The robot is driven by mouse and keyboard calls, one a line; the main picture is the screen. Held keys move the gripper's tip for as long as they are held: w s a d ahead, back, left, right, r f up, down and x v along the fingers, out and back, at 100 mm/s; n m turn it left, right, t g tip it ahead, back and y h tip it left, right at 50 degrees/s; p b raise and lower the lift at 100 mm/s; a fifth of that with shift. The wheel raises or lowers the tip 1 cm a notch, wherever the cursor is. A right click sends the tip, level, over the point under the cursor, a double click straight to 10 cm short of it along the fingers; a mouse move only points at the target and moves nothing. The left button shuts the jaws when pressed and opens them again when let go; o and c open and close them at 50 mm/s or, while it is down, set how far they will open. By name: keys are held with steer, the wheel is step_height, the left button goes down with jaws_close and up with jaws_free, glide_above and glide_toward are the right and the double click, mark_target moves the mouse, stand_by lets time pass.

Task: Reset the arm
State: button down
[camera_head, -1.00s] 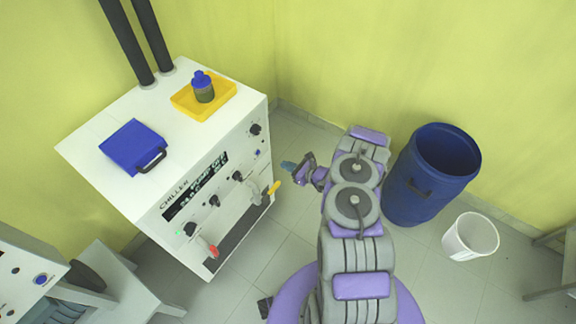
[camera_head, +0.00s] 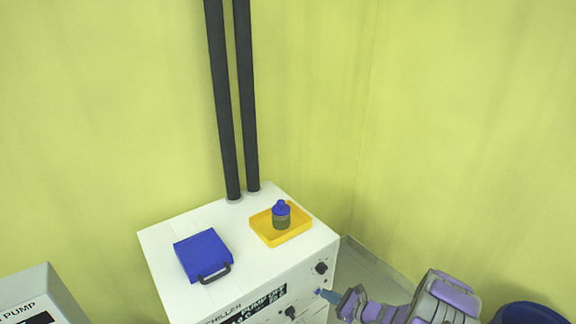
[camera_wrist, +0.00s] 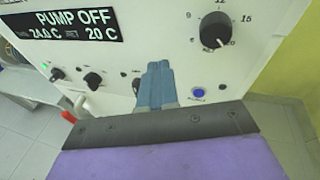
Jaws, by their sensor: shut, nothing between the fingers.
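My gripper (camera_head: 328,296) shows at the lower right of the head view, at the end of my grey and purple arm, close to the front right of the white chiller (camera_head: 170,250). In the wrist view my gripper's blue fingers (camera_wrist: 155,86) are together with nothing between them. They point at the chiller's front panel (camera_wrist: 150,45). I cannot tell whether they touch it. A black dial (camera_wrist: 215,30) is up and right of the fingertips, and a blue button (camera_wrist: 198,92) is to their right.
On the chiller top are a blue case (camera_head: 203,255) and a yellow tray (camera_head: 262,232) holding a dark bottle with a blue cap (camera_head: 281,214). Two black pipes (camera_head: 222,110) rise behind. A blue barrel (camera_head: 530,312) is at the lower right. A pump unit (camera_head: 40,290) is at left.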

steer(key=s+a+r+n+g+y, duration=0.25)
steer(key=a+r+n, duration=0.2)
steer(key=r, duration=0.35)
steer(key=s+a+r+n+g+y, duration=0.1)
steer(key=s+a+r+n+g, duration=0.25)
steer(key=a+r, duration=0.35)
steer(key=s+a+r+n+g+h, duration=0.1)
steer(key=s+a+r+n+g, duration=0.1)
steer(key=s+r+n+g, duration=0.25)
steer(key=s+a+r+n+g+h, duration=0.1)
steer(key=s+a+r+n, duration=0.15)
steer(key=s+r, duration=0.4)
steer(key=s+d+r+n+g+h, duration=0.1)
steer(key=s+d+r+n+h, duration=0.15)
steer(key=s, duration=0.55)
steer(key=s+d+r+n+g+h, duration=0.1)
steer(key=s+r+n+h, duration=0.1)
steer(key=s+n+h, duration=0.35)
steer(key=s+d+r+n+t+h, duration=0.1)
steer(key=s+d+h, duration=0.4)
steer(key=s+d, duration=0.7)
steer(key=shift+s+r+n+t, duration=0.4)
steer(key=shift+s+r+t, duration=0.2)
steer(key=shift+s, duration=0.7)
steer(key=c, duration=1.8)
jaws_free()
steer(key=shift+h, duration=0.25)
steer(key=shift+c, duration=0.2)
